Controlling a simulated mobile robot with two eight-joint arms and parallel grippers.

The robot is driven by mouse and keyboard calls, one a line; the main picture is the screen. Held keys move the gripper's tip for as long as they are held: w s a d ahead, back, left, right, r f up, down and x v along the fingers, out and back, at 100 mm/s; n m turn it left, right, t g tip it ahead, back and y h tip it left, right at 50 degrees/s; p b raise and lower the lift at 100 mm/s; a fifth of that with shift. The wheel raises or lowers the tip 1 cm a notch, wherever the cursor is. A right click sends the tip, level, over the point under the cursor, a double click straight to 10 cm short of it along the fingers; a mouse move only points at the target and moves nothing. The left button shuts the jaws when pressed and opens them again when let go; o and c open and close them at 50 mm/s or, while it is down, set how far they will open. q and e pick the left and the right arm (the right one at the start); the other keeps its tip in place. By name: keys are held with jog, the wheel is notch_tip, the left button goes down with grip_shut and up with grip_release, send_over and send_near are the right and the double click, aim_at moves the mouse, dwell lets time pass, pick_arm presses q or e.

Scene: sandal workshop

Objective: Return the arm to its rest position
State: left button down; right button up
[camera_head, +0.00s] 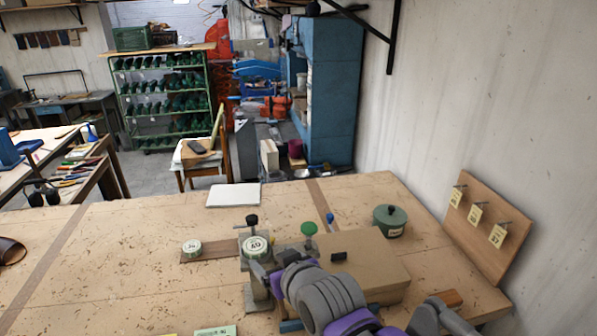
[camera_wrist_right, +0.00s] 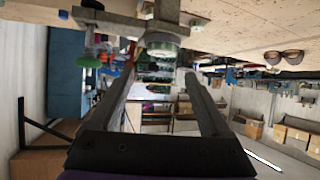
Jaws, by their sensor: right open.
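My right arm (camera_head: 325,300) reaches in from the bottom of the head view, over the workbench (camera_head: 120,260). My right gripper (camera_head: 262,275) is beside a grey metal fixture (camera_head: 254,291) with a black knob and a round, pale disc with a green rim (camera_head: 256,246). In the right wrist view the two fingers of the gripper (camera_wrist_right: 160,74) stand wide apart with nothing between them. The disc (camera_wrist_right: 162,41) and the fixture show beyond the fingertips in that view. I cannot tell whether the gripper touches the fixture. My left gripper is not in view.
A tan box (camera_head: 370,262) stands right of my right gripper, with a lidded green pot (camera_head: 390,222) behind it. A hook board (camera_head: 478,225) leans on the right wall. A brown strip (camera_head: 222,248) bears another disc (camera_head: 192,247). The bench's left part is mostly clear.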

jog(key=s+d+f+m+g+h, duration=0.1)
jog(key=s+d+f+m+h, duration=0.1)
jog(key=s+d+f, duration=0.2)
jog(key=s+d+f+m+g+h, duration=0.1)
jog(key=s+d+f, duration=0.4)
jog(key=d, duration=0.8)
jog(key=s+d+f+m+g+h, duration=0.2)
jog(key=s+d+f, duration=0.3)
jog(key=d+f, duration=0.4)
jog(key=shift+f+m+h, duration=0.35)
jog(key=shift+m+h, duration=0.25)
jog(key=shift+m, duration=0.1)
